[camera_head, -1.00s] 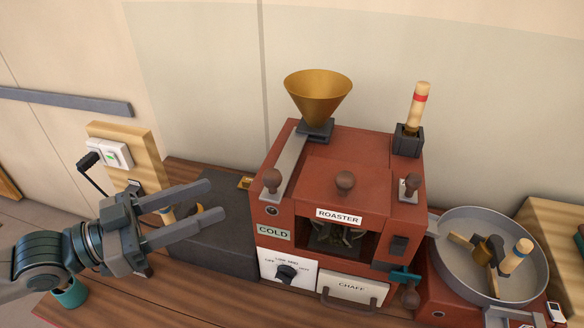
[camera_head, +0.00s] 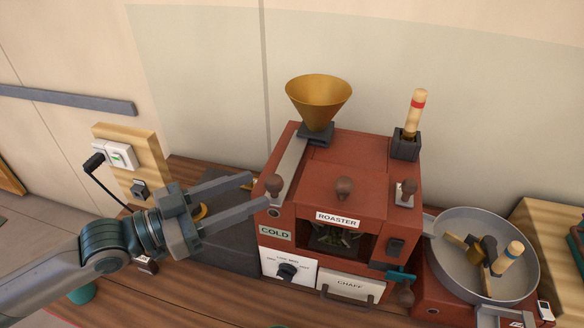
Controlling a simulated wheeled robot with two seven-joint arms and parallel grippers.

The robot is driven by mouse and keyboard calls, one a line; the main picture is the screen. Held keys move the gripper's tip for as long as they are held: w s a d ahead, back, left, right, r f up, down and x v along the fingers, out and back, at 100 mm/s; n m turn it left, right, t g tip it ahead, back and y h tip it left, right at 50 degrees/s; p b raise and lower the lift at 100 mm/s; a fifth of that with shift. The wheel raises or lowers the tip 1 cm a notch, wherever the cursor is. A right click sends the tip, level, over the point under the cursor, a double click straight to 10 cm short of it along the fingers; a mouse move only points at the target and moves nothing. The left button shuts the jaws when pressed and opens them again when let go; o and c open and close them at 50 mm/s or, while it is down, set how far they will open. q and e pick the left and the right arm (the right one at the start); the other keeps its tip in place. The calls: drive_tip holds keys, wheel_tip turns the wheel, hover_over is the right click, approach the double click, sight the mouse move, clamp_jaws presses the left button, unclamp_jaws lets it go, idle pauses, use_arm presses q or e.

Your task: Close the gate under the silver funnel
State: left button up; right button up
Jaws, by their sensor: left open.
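The funnel (camera_head: 319,98) on top of the red roaster (camera_head: 345,160) looks gold-brown, not silver. It stands on a dark square collar (camera_head: 316,133). A long grey slide (camera_head: 290,160) runs from under the funnel to the roaster's front left top edge. It ends in a round brown knob (camera_head: 273,184). My left gripper (camera_head: 257,190) is open, its two fingers pointing right toward this knob. The fingertips are close to the knob's left side; I cannot tell whether they touch it. My right gripper is not in view.
A wood handle with a red band (camera_head: 415,110) stands in a dark socket. A round grey cooling pan (camera_head: 463,285) is at right. A dark block (camera_head: 231,246) lies below my left gripper.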

sight(286, 191)
use_arm(q)
drive_tip(key=p+x, duration=0.3)
drive_tip(key=x, duration=0.5)
drive_tip(key=shift+w+d+r, duration=0.15)
drive_tip(key=shift+w+d, duration=0.05)
drive_tip(key=shift+d, duration=0.15)
drive_tip(key=shift+w+d+p, duration=0.25)
drive_tip(key=shift+d+p, duration=0.1)
drive_tip(key=shift+d, duration=0.25)
